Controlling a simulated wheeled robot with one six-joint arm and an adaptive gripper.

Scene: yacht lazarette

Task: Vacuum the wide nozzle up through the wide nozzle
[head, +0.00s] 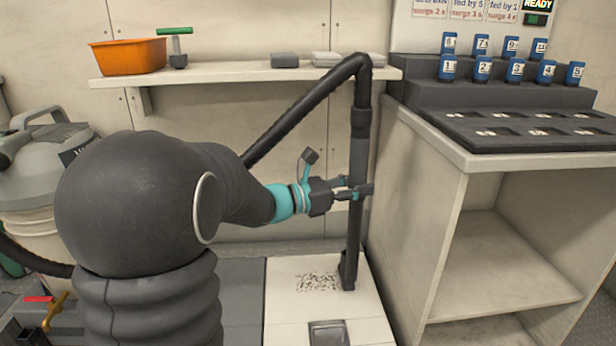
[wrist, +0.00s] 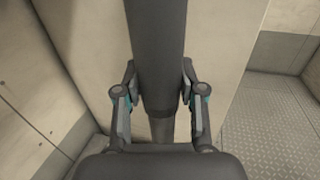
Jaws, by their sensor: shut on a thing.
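My gripper (head: 352,192) is shut on the upright black vacuum wand (head: 358,155), around its middle. In the wrist view the fingers of my gripper (wrist: 160,105) close on both sides of the wand (wrist: 157,50). A dark nozzle (head: 347,274) is at the wand's lower end, at the right side of the white floor panel (head: 285,303). I cannot tell its width, or whether it touches the panel. Dark specks (head: 318,282) lie on the panel just left of the nozzle. No second nozzle can be made out.
The hose (head: 300,115) arches from the wand's top behind my arm. The grey vacuum (head: 45,150) stands left. A shelf (head: 225,73) holds an orange bin (head: 128,56) and a green-handled tool (head: 177,45). A cabinet (head: 425,190) with numbered blue tags (head: 482,68) stands close right.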

